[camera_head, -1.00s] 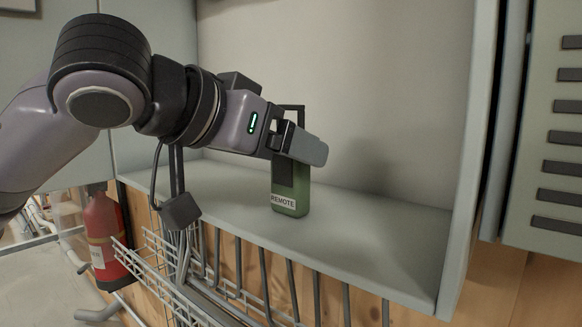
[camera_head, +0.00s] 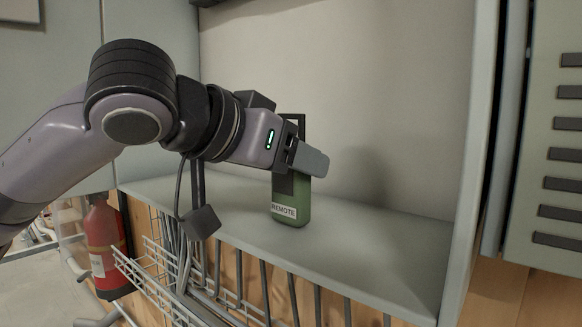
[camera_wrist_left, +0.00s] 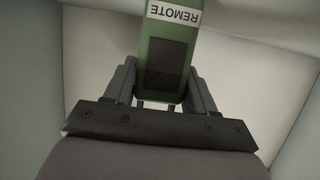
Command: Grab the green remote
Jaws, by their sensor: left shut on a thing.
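The green remote (camera_head: 293,205) stands upright on the grey shelf (camera_head: 380,258), with a white "REMOTE" label low on its front and a dark panel above. My left gripper (camera_head: 303,158) reaches in from the left and is shut on the upper part of the remote, hiding some of it. In the left wrist view the remote (camera_wrist_left: 168,52) sits between the two fingers of my left gripper (camera_wrist_left: 165,88), label end away from the palm. From these views I cannot tell whether its base still touches the shelf. My right gripper is not in view.
The shelf is a recess with a back wall and a right side panel (camera_head: 468,170). The shelf right of the remote is clear. Wire racks (camera_head: 165,275) hang below the shelf's front edge. A red fire extinguisher (camera_head: 104,245) is at the lower left.

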